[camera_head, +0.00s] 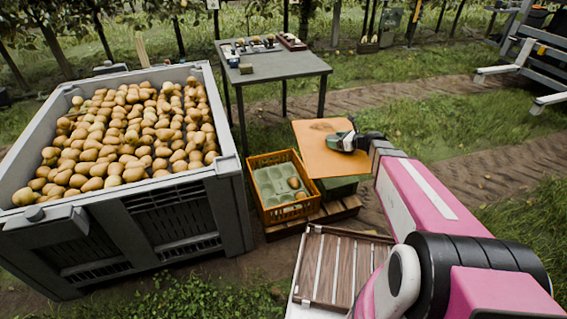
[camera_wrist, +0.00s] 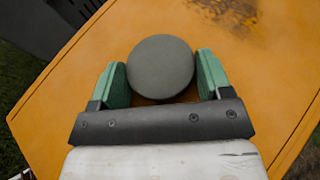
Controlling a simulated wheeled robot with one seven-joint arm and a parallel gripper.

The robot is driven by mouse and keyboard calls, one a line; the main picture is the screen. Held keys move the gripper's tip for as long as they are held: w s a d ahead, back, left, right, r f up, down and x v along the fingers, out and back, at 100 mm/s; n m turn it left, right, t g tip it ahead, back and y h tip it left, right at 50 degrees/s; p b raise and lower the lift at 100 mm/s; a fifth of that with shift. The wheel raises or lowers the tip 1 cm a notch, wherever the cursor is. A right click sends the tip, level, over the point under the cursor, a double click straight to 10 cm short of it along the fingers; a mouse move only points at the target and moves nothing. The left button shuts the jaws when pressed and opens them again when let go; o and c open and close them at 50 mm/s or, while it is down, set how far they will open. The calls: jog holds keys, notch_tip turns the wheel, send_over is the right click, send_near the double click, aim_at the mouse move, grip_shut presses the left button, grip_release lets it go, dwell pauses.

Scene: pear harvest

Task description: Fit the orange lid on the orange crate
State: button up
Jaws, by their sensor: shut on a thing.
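The orange lid (camera_head: 315,147) is a flat panel with a dark smudge, held up at the right of the orange crate and partly above its right edge. My gripper (camera_head: 349,136) is shut on the round grey knob of the lid. In the wrist view, the green finger pads of my gripper (camera_wrist: 161,80) stand on both sides of the knob (camera_wrist: 161,66), and the lid (camera_wrist: 60,103) fills most of the picture. The orange crate (camera_head: 263,215) sits open on a wooden pallet. It holds a pale green tray with cups (camera_head: 270,183) and a few pears.
A large grey bin (camera_head: 236,172) full of pears stands left of the crate. A grey table (camera_head: 275,66) with small items stands behind. A brown slatted wooden thing (camera_head: 341,266) lies in front. A dark green box (camera_head: 338,190) shows under the lid.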

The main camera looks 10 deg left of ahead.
jog(key=w+a+f+n+g, duration=0.2)
jog(key=a+f, duration=2.2)
jog(key=f, duration=0.1)
jog(key=shift+w+a+f+g+y, duration=0.3)
jog(key=shift+w+a+f, duration=0.05)
jog(key=shift+w+f, duration=0.05)
jog(key=shift+d+f, duration=0.1)
jog(key=shift+f, duration=0.5)
dwell(0.6)
jog(key=o, duration=0.8)
jog(key=shift+d, duration=0.1)
jog(key=v, duration=1.1)
dwell(0.5)
